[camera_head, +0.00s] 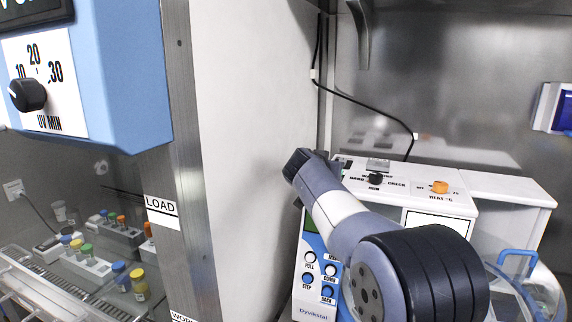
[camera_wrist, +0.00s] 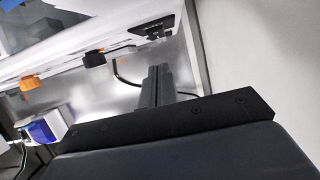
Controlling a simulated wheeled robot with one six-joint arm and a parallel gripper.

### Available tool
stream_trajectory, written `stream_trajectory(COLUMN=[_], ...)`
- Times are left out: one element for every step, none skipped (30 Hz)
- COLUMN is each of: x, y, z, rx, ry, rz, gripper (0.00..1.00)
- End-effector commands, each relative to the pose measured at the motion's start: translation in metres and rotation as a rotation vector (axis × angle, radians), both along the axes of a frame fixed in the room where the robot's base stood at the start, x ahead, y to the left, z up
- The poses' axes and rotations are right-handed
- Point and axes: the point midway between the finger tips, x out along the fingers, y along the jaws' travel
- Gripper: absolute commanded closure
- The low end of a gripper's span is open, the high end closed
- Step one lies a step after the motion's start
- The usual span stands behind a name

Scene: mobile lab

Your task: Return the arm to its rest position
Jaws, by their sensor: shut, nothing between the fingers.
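My arm (camera_head: 340,215) reaches up and left from the lower right in the head view, in front of a white and blue Dyvikstal machine (camera_head: 420,182). Its dark end is by the machine's top left corner, close to the pale wall panel; the fingers cannot be made out there. In the wrist view my gripper (camera_wrist: 157,72) shows as two dark fingers together, shut and empty. The machine also shows in the wrist view (camera_wrist: 70,50), tilted, with its orange knob (camera_wrist: 30,83) and black knob (camera_wrist: 95,58). I cannot tell the gap between gripper and machine.
A pale wall panel with a metal post (camera_head: 190,150) stands left of the arm. Further left are a blue UV timer box (camera_head: 120,75) and a glass-fronted bay with racks of capped vials (camera_head: 85,262). A black cable (camera_head: 365,103) hangs behind the machine. A blue-handled clear container (camera_head: 545,290) is lower right.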

Motion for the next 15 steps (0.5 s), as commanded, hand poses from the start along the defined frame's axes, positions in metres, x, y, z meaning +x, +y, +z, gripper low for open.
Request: stream_trajectory(x=[0.008,0.013,0.019,0.023,0.027,0.027,0.029,0.030,0.032,0.034,0.035,0.037,0.039,0.040,0.042], y=[-0.004,-0.006,-0.008,-0.010,-0.012,-0.012,-0.012,-0.013,-0.013,-0.014,-0.015,-0.015,-0.016,-0.017,-0.018], z=[-0.002,-0.003,-0.005,-0.007,-0.007,-0.001,0.000,0.000,0.002,0.003,0.004,0.005,0.006,0.007,0.008], rx=[-0.001,-0.001,0.000,0.000,0.000,0.003,0.005,0.005,0.007,0.008,0.010,0.013,0.014,0.015,0.016], ry=[0.004,0.002,0.002,0.003,0.003,0.006,0.010,0.015,0.020,0.024,0.026,0.031,0.035,0.039,0.044], rz=[-0.002,-0.002,-0.001,-0.002,-0.002,-0.001,-0.001,-0.002,-0.002,-0.002,-0.002,-0.002,-0.002,-0.002,-0.002], gripper=[1.00,1.00,1.00,1.00,1.00,1.00,1.00,1.00,1.00,1.00,1.00,1.00,1.00,1.00,1.00])
